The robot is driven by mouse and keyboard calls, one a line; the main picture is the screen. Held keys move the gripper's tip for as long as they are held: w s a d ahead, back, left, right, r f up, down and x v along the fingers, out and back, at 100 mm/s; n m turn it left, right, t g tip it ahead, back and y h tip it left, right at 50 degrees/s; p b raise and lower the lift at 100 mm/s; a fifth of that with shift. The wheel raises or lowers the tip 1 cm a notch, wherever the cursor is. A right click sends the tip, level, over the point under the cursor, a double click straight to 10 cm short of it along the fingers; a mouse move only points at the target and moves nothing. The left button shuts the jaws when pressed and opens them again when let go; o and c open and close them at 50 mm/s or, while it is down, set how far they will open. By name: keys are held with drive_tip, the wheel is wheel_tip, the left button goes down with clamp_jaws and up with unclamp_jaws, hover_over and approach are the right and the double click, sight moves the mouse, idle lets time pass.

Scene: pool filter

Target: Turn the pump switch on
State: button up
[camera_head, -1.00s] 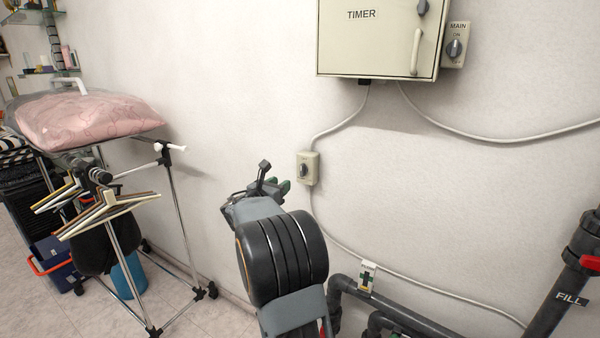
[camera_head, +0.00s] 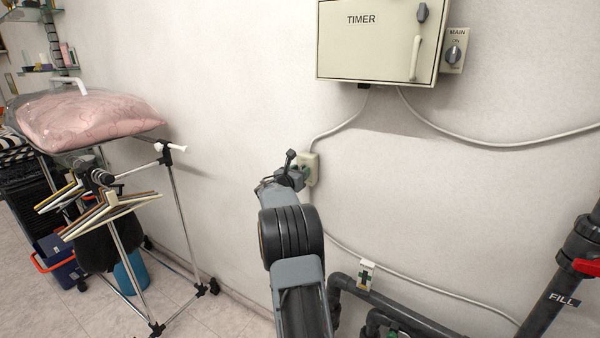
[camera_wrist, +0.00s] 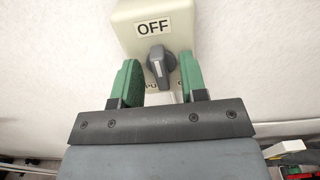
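The pump switch is a small cream box (camera_head: 312,168) on the wall below the timer cabinet, partly hidden behind my gripper in the head view. In the wrist view its box (camera_wrist: 152,20) carries an "OFF" label, with a grey rotary knob (camera_wrist: 160,66) below it. The knob's white mark is tilted slightly. My gripper (camera_wrist: 160,82) is open, its green fingers on either side of the knob with gaps to it. Lettering under the knob is mostly hidden by the gripper. My gripper also shows in the head view (camera_head: 298,172).
A timer cabinet (camera_head: 378,50) hangs above, with a MAIN switch (camera_head: 455,52) beside it. Cables run along the wall. Dark pipes (camera_head: 410,318) and a FILL pipe (camera_head: 560,300) stand at lower right. A rack (camera_head: 185,225) with hangers and a pink bag (camera_head: 85,115) is at left.

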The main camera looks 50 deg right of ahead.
clamp_jaws()
idle(0.3)
drive_tip(key=shift+f, duration=0.1)
drive_tip(key=shift+s+f+m+b, duration=0.1)
drive_tip(key=shift+s+m+b, duration=0.05)
drive_tip(key=shift+m+b, duration=4.65)
drive_tip(key=shift+s+f+m+b, duration=0.1)
drive_tip(key=shift+m+b, duration=4)
drive_tip(key=shift+b, duration=1.25)
